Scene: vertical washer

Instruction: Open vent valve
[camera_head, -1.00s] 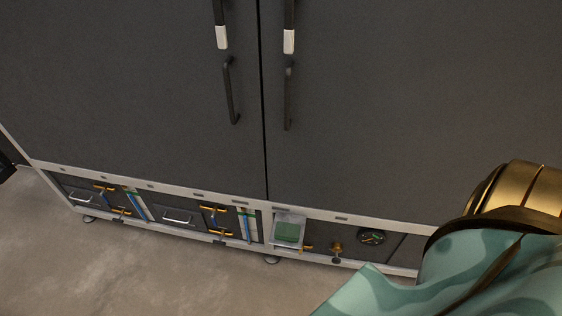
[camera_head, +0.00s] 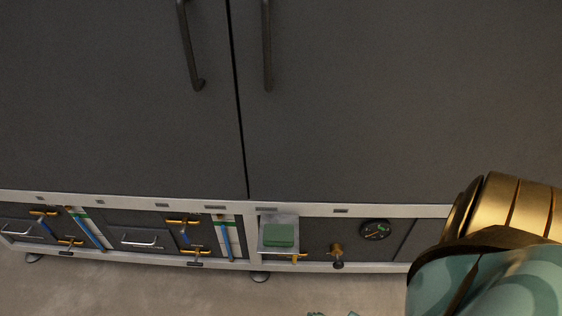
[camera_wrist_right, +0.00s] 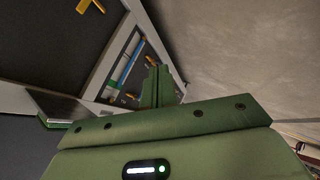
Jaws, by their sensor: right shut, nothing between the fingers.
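Several valves with yellow-orange handles sit in the low panel of the washer; I cannot tell which is the vent valve. In the head view one yellow handle (camera_head: 299,257) is below the green box, with a brass valve (camera_head: 337,250) to its right. Other yellow handles (camera_head: 183,222) are beside the gauge tubes further left. My right gripper (camera_wrist_right: 158,83) is shut and empty in the right wrist view, pointing toward a panel bay with a blue tube (camera_wrist_right: 132,62) and small yellow handles. A yellow lever (camera_wrist_right: 88,6) shows at the top left there. My left gripper is out of view.
Tall dark doors (camera_head: 345,110) with bar handles (camera_head: 267,45) stand above the panel. A round gauge (camera_head: 375,230) and a green box (camera_head: 278,235) in a tray sit in the panel. Small feet (camera_head: 260,277) stand on the floor.

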